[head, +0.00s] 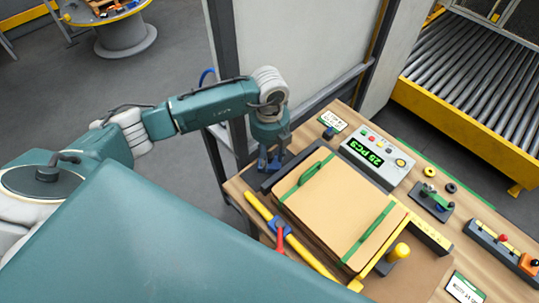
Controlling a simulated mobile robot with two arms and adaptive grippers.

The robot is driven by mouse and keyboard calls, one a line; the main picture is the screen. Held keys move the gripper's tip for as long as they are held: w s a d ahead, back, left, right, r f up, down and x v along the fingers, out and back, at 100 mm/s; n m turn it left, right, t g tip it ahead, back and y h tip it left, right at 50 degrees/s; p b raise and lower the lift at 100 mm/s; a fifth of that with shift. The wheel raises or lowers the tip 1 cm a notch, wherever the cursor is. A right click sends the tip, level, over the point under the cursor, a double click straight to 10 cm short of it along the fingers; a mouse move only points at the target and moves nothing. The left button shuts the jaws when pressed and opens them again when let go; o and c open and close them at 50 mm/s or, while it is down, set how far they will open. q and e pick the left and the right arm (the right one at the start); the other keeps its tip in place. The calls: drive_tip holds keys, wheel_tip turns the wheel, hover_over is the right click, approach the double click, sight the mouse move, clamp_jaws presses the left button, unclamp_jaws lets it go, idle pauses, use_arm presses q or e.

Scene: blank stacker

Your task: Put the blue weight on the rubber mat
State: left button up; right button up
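A small blue block (328,133), which looks like the blue weight, stands on the wooden table beside a white label card. My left gripper (269,161) points down at the table's back left edge, left of the blue block and apart from it. Its tips are small and dark blue here, and I cannot tell whether they are open or shut. A flat brown sheet (420,275) lies at the table's front right; I cannot tell whether it is the rubber mat. My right gripper is not in view.
A stack of tan sheets (340,205) with green straps fills the middle of the table. A yellow-handled lever (398,252) rises at the stack's front. A roller conveyor (475,80) stands at the back right.

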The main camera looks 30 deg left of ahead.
sight(270, 155)
use_arm(q)
drive_tip(key=shift+r, duration=0.2)
wheel_tip(270, 155, up, 12)
drive_tip(key=b, duration=0.3)
drive_tip(key=shift+b, duration=0.3)
drive_tip(key=shift+f, duration=0.1)
